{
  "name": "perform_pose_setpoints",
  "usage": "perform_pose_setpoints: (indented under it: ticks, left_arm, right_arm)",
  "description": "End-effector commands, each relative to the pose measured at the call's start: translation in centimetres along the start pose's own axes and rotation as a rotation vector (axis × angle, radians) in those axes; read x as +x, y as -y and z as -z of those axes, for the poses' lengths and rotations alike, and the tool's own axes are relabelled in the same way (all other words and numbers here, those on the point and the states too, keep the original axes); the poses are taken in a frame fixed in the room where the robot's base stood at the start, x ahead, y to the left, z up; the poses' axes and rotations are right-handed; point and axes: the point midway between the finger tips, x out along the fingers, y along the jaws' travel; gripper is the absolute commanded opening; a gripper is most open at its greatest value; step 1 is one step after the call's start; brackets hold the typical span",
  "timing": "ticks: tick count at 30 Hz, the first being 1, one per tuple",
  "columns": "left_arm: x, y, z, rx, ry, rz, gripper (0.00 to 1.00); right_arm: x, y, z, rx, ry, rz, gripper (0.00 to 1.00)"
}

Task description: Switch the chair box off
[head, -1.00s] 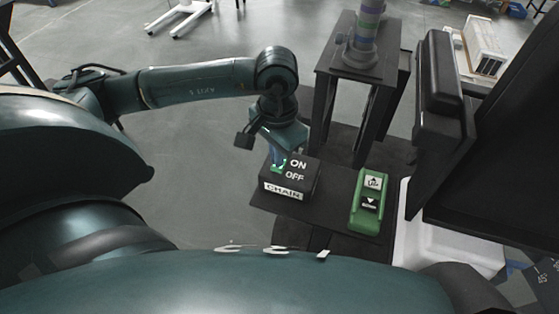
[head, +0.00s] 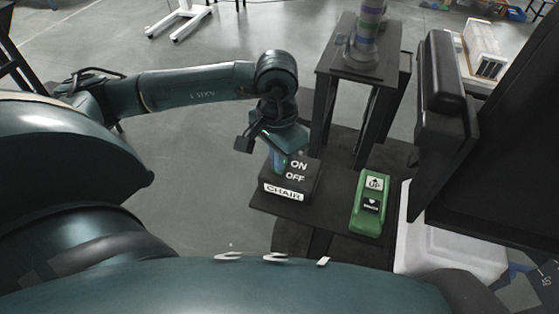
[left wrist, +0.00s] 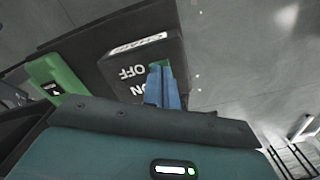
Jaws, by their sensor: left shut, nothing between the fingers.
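The black chair box (head: 301,183) sits on a dark shelf, with white ON and OFF lettering and a white CHAIR label on its front. It also shows in the left wrist view (left wrist: 150,54), upside down. My left gripper (head: 277,163) points down at the left part of the box top, beside the lettering. Its blue fingers (left wrist: 163,88) are shut and empty, and in the left wrist view they overlap the box edge by the lettering. The switch is hidden by the fingers, with only a little green showing beside them. I cannot tell whether they touch it.
A green control box (head: 370,203) with UP and down-arrow buttons stands to the right on the same dark shelf (head: 315,218). A black stand (head: 357,76) with a striped column rises behind. A black chair-like structure (head: 446,115) blocks the right side.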

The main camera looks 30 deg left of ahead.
Motion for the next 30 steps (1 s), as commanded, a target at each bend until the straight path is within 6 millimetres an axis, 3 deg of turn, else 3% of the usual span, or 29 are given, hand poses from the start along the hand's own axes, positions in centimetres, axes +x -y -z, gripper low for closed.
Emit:
perform_pose_setpoints:
  ticks: [24, 30]
  left_arm:
    - [-6.4, 0.0, 0.0, 0.0, -0.001, 0.001, 0.0]
    - [-6.9, 0.0, 0.0, -0.001, 0.001, 0.001, 0.0]
  right_arm:
    - [-1.4, 0.1, 2.5, 0.0, 0.0, 0.0, 0.36]
    - [-1.5, 0.1, 2.6, 0.0, 0.0, 0.0, 0.36]
